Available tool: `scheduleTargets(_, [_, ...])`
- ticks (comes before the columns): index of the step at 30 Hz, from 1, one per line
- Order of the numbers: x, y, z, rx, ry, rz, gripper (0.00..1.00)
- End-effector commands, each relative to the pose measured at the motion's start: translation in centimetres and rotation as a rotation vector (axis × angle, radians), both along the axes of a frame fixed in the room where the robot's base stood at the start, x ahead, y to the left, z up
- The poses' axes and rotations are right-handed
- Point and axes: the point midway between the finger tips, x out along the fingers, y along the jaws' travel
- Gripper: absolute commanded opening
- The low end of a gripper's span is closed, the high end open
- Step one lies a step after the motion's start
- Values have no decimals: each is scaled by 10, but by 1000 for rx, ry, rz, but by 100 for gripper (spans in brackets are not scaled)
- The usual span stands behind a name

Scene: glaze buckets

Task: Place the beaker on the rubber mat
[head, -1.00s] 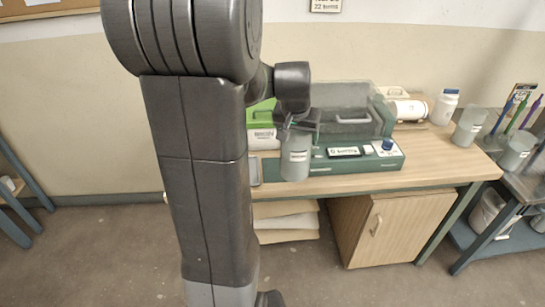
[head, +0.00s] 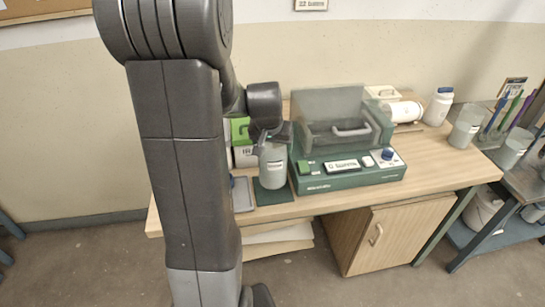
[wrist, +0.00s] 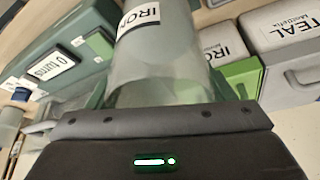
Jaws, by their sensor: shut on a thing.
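The beaker (head: 272,172) is a frosted, grey-green cylinder with a white label, held upright at the left part of the bench. In the wrist view the beaker (wrist: 160,65) fills the space between my fingers, and its label shows "IRON". My gripper (head: 271,137) is shut on the beaker near its top. The rubber mat (head: 284,197) is a small dark green square near the bench's front edge. The beaker's base appears over the mat and hides part of it. I cannot tell whether they touch.
A green machine (head: 350,178) with a clear cover stands close right of the mat. A grey flat tray (head: 242,195) lies close left. Green and white boxes (head: 240,130) stand behind. A white jar (head: 439,107) and another frosted beaker (head: 466,127) stand at the right.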

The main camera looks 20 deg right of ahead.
Motion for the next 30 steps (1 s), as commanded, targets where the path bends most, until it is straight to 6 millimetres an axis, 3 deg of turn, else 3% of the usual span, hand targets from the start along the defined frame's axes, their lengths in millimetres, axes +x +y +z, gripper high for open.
scheduleTargets(9, [0,0,-36,-1,-1,0,17])
scheduleTargets(21, [1,0,-42,-1,-3,0,17])
scheduleTargets(22, [0,0,-41,0,-1,0,79])
scheduleTargets(25, [0,0,-40,0,-1,0,97])
scheduleTargets(30, [0,0,-40,0,-2,-1,97])
